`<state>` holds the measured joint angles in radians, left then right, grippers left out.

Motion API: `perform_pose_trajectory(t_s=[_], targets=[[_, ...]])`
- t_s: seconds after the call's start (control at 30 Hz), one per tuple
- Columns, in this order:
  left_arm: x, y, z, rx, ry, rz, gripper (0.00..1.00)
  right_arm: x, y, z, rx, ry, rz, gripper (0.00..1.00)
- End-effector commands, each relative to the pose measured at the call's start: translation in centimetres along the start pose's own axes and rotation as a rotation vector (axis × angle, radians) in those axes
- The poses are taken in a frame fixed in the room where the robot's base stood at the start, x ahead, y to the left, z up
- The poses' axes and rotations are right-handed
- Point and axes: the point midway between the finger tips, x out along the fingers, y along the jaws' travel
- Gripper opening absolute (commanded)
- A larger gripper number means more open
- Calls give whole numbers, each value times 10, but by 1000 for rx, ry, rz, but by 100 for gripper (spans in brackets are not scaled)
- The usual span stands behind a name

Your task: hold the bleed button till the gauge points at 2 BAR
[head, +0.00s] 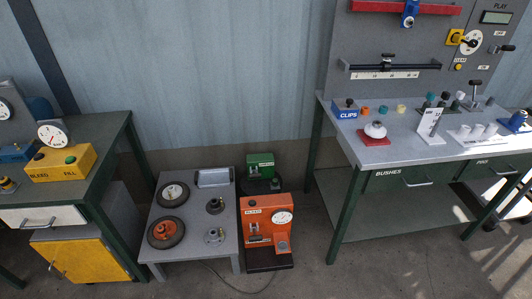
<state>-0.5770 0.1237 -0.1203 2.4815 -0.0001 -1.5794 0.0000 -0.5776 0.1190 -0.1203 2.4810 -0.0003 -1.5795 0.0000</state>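A yellow box (62,167) labelled BLEED and FILL sits on the bench at the left. Its dark bleed button (40,156) is on top at the left. A green fill button (70,160) is to its right. A round white gauge (52,134) stands just behind the yellow box; its needle and numbers are too small to read. Another white dial (5,111) is cut off at the left edge. Neither of my grippers is in view, and nothing touches the buttons.
A low grey table (192,212) holds wheels and small metal parts. An orange machine (266,228) with a dial and a green machine (260,166) stand beside it on the floor. A workbench (395,150) with a tool panel fills the right. Floor is free in front.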

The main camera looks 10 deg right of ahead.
Motion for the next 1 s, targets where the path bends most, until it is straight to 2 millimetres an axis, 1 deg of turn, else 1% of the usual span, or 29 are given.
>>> perform_pose_trajectory(t_s=[0.03, 0.07, 0.83, 0.87, 1.0], targets=[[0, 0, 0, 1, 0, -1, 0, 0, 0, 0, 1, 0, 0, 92], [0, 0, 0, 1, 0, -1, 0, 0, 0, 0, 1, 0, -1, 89], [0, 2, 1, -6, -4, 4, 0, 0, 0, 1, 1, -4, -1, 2], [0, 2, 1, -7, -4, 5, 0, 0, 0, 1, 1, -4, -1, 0], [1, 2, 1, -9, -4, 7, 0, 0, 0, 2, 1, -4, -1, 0]])
